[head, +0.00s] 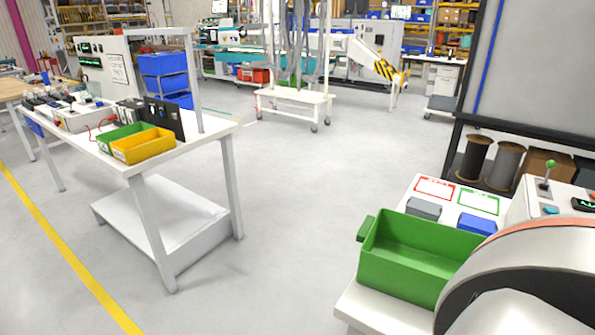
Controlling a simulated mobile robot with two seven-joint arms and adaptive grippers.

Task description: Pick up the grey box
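The grey box (423,208) is a small box on the white workstation at the right in the head view. It sits below a red-outlined label, behind the green bin, and the bin's rim hides its lower part. A similar blue box (477,224) sits to its right, below a green-outlined label. Neither of my grippers shows in the view, so I cannot see how they stand relative to the grey box.
An open green bin (408,263) stands in front of the grey box. A large white curved part covers the bottom right corner. A white table (208,132) with green and yellow bins stands at the left. The floor between is clear.

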